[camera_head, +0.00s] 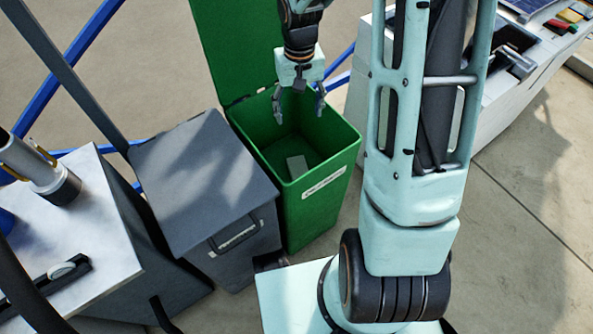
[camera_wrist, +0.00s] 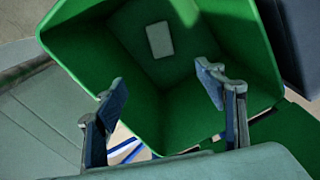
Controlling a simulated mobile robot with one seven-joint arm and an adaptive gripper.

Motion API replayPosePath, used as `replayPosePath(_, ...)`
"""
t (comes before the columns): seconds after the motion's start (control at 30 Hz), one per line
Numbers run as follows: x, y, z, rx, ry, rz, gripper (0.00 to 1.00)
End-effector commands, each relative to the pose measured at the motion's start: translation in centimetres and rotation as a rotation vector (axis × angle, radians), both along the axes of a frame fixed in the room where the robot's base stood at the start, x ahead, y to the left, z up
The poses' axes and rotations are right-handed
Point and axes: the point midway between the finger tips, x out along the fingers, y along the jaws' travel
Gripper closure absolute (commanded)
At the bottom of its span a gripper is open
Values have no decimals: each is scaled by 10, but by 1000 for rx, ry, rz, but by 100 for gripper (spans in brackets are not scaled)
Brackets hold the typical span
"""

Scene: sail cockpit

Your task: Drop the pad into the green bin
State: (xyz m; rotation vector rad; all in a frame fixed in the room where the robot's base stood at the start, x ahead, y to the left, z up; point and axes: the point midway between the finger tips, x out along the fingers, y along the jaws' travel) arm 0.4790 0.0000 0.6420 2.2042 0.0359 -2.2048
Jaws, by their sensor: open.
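The green bin (camera_head: 318,205) stands open in the middle of the head view, with its lid raised at the back. The pad (camera_head: 297,167), a small pale grey rectangle, lies inside at the bottom of the bin. In the wrist view the pad (camera_wrist: 159,39) lies flat within the green walls of the bin (camera_wrist: 262,60). My gripper (camera_head: 299,106) is above the bin's opening with its fingers pointing down, open and empty. Its two fingers also show in the wrist view (camera_wrist: 162,92), apart, with nothing between them.
A grey bin (camera_head: 205,180) with a closed lid stands directly left of the green bin. A white-topped workbench (camera_head: 85,225) is at the far left. A light counter (camera_head: 510,90) with coloured items is at the upper right. Blue rails run behind the bins.

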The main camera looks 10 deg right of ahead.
Motion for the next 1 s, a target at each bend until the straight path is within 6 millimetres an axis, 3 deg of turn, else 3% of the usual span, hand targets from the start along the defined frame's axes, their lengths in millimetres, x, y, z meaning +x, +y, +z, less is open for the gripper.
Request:
replayPosePath(0.3, 1, 0, 68, -1, -5, 0, 36)
replayPosePath(0.5, 1, 0, 97, 0, -3, 1, 36)
replayPosePath(1.0, 0, 0, 107, 1, 0, 1, 36)
